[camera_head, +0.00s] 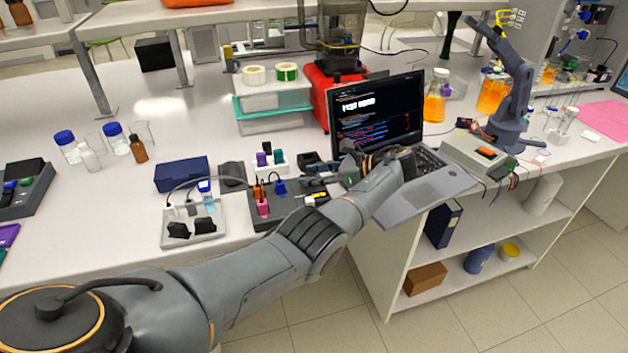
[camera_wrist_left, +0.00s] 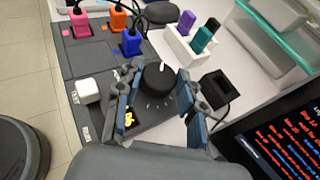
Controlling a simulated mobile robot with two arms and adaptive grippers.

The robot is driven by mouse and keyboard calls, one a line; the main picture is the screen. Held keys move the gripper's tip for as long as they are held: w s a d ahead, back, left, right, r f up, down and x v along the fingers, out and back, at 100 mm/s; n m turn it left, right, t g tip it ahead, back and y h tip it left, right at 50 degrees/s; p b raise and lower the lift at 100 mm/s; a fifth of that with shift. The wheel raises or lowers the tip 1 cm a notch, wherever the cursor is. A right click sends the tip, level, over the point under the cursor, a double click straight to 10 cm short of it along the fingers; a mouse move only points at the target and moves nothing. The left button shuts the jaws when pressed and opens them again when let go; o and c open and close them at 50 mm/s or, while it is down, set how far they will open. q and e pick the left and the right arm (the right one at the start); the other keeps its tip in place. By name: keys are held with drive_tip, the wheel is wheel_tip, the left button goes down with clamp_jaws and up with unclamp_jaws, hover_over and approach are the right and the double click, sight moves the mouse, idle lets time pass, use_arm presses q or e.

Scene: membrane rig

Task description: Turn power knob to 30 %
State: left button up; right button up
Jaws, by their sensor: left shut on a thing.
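The power knob (camera_wrist_left: 158,80) is a round black knob with a white pointer line, on a dark panel with tick marks around it. In the left wrist view the pointer points roughly to the top of the picture. My left gripper (camera_wrist_left: 157,92) has one finger on each side of the knob and is shut on it. In the head view my left gripper (camera_head: 345,164) is over the right end of the dark panel (camera_head: 262,222), and the knob is hidden there. A small lit orange display (camera_wrist_left: 130,119) shows partly behind a finger. My right gripper is not in view.
A white switch (camera_wrist_left: 87,91) and pink, orange and blue plugs (camera_wrist_left: 130,42) with cables stand on the panel. A white holder (camera_wrist_left: 187,46) with coloured pieces and a black block (camera_wrist_left: 219,90) are close by. The laptop (camera_head: 376,112) stands just right of my gripper.

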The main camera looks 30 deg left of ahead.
use_arm(q)
drive_tip(key=shift+f, duration=0.1)
drive_tip(key=o, duration=1.2)
drive_tip(key=shift+c, duration=0.2)
wheel_tip(320, 180, up, 10)
idle(0.4)
